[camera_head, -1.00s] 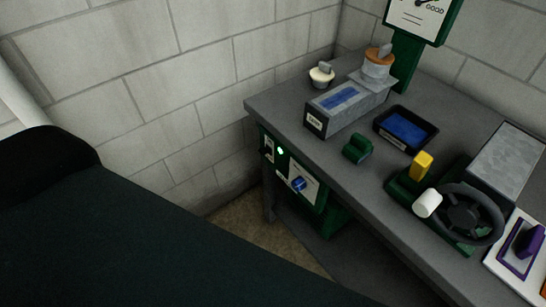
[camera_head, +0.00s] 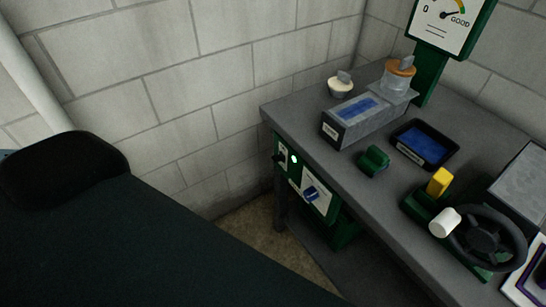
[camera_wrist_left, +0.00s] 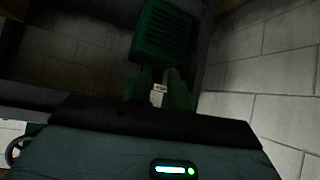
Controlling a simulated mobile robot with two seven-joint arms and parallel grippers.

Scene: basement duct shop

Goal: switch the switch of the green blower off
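The green blower (camera_head: 318,193) sits under the left end of the bench, its front panel facing out. A small lamp (camera_head: 294,159) on it glows green. A small dark switch (camera_head: 281,156) is left of the lamp; its position is too small to tell. A green louvred box (camera_wrist_left: 166,30) shows beyond. My right gripper is not in view.
The grey bench (camera_head: 330,165) carries a grey box (camera_head: 365,118), a black tray with blue inside (camera_head: 424,146), a small green block (camera_head: 373,161) and a handwheel (camera_head: 485,238). A gauge (camera_head: 450,22) stands behind. A block wall (camera_head: 200,100) closes the left side.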

